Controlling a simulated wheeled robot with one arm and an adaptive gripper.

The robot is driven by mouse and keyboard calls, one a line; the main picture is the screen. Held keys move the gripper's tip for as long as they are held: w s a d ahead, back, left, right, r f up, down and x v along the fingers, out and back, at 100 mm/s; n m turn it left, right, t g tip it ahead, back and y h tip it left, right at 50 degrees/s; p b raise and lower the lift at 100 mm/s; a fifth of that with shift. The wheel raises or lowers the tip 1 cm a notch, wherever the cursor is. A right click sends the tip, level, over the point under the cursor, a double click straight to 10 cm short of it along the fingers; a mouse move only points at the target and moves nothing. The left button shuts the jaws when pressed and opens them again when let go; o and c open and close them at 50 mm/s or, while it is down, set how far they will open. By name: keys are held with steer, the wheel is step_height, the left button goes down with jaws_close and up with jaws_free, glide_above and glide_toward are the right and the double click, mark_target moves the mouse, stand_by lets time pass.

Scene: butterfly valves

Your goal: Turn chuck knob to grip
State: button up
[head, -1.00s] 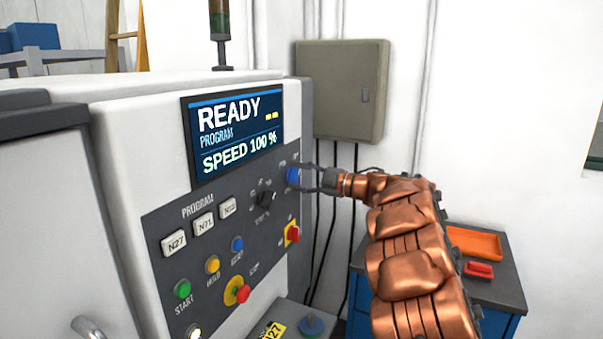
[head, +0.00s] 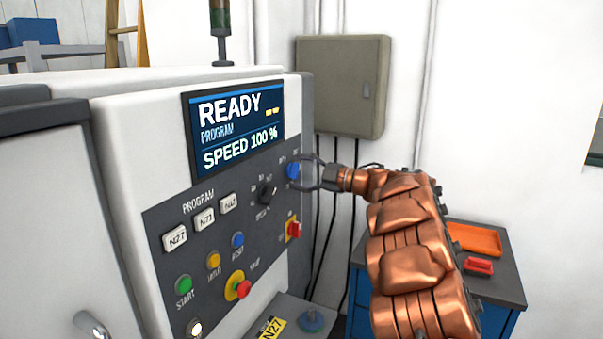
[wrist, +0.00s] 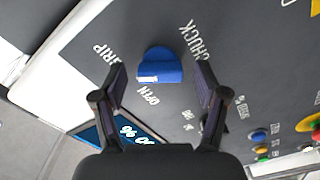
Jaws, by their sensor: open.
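The blue chuck knob (head: 293,171) is at the upper right of the machine's control panel. In the wrist view the knob (wrist: 160,66) lies just beyond and between my fingertips, with the labels CHUCK, GRIP and OPEN around it. Its white mark is on the left part of its face, nearer OPEN than CHUCK. My gripper (head: 308,173) is open, with one finger on each side of the knob. In the wrist view my gripper (wrist: 160,75) shows a gap on both sides of the knob. I cannot tell how deep the fingertips reach around it.
A black dial (head: 267,194) sits left of the knob and a red switch (head: 293,230) below it. The screen (head: 237,128) reads READY, SPEED 100 %. A grey wall box (head: 342,85) stands behind. An orange tray (head: 474,239) lies on a cart at right.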

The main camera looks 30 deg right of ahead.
steer(key=v, duration=1.2)
stand_by(0.3)
